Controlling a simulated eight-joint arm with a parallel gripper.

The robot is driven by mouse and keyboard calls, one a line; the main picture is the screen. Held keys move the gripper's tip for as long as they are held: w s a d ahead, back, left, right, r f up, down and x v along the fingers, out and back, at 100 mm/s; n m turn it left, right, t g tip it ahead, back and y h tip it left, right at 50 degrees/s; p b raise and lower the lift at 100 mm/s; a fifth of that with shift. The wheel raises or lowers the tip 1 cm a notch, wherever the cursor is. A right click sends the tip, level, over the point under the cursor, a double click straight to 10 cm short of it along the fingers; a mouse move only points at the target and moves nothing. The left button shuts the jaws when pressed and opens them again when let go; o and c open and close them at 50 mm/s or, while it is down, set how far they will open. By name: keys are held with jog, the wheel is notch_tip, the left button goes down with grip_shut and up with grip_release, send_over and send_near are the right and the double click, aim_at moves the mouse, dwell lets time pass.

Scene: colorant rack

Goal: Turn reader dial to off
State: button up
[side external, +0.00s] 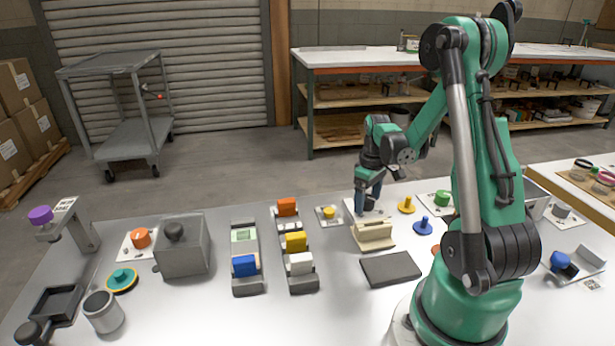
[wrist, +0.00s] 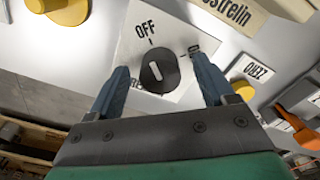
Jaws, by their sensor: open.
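The reader dial is a round black knob (wrist: 160,71) with a white pointer mark, on a white plate (wrist: 128,50) marked OFF in the wrist view. The pointer faces roughly toward the OFF tick. A second label at the plate's right is partly hidden by a finger. My gripper (wrist: 163,75) is open, with one blue-grey finger on each side of the knob; I cannot tell whether they touch it.
A beige holder (side external: 373,236) stands just in front of my gripper. A yellow button (side external: 329,212) is to its left, and yellow (side external: 406,206) and blue (side external: 423,227) knobbed pieces are to its right. Racks with coloured blocks stand further left. A dark flat pad (side external: 390,270) lies nearer.

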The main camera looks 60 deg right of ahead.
aim_at(368, 198)
jog(key=shift+r, duration=2.8)
jog(key=w+a+r+t, duration=0.1)
jog(key=a+r+t, duration=0.1)
jog(key=a, duration=0.6)
jog(key=w+a+r+n+t, duration=0.1)
jog(key=w+a+r+t, duration=0.1)
jog(key=a, duration=0.6)
jog(key=w+a+r+n+t, duration=0.1)
jog(key=a+r+t, duration=0.2)
jog(key=a, duration=0.5)
jog(key=shift+w+r, duration=0.25)
